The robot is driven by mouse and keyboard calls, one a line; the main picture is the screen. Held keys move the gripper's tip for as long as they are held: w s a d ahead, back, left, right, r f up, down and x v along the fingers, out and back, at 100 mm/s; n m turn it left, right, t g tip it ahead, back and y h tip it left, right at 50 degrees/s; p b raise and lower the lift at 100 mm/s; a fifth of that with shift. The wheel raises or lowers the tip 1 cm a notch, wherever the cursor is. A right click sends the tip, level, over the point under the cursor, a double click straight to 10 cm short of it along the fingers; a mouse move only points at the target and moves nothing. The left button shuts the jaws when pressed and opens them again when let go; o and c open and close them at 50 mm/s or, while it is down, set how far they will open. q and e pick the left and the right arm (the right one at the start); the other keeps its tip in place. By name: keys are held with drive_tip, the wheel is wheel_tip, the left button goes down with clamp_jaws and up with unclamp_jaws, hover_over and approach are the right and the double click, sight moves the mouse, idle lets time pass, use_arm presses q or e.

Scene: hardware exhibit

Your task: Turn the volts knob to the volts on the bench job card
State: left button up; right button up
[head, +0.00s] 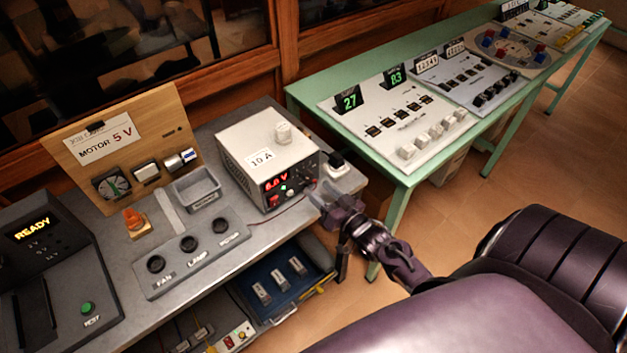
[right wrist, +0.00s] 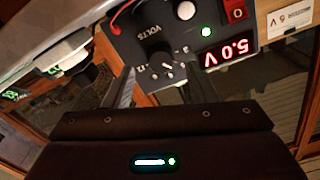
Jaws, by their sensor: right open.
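The job card (head: 101,138) on the wooden board reads "MOTOR 5 V". The power supply (head: 247,146) is a pale box with a dark front panel and a "10 A" label. Its lit red display (right wrist: 224,54) reads 5.0 V upside down in the right wrist view; it is small in the head view (head: 276,182). The dark volts knob (right wrist: 160,62) has "VOLTS" printed beside it. My right gripper (head: 328,198) is open in front of the panel. In the right wrist view its fingers (right wrist: 155,88) point toward the knob; contact cannot be told. My left gripper is out of view.
A red switch (right wrist: 236,13), a pale knob (right wrist: 185,10) and a red lead share the panel. A black-and-white object (head: 336,166) stands right of the supply. A grey switch box (head: 190,252) and a tray (head: 197,190) lie left. A green table (head: 397,190) stands right.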

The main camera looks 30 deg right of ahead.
drive_tip(key=shift+s+d, duration=0.1)
drive_tip(key=shift+s, duration=1.6)
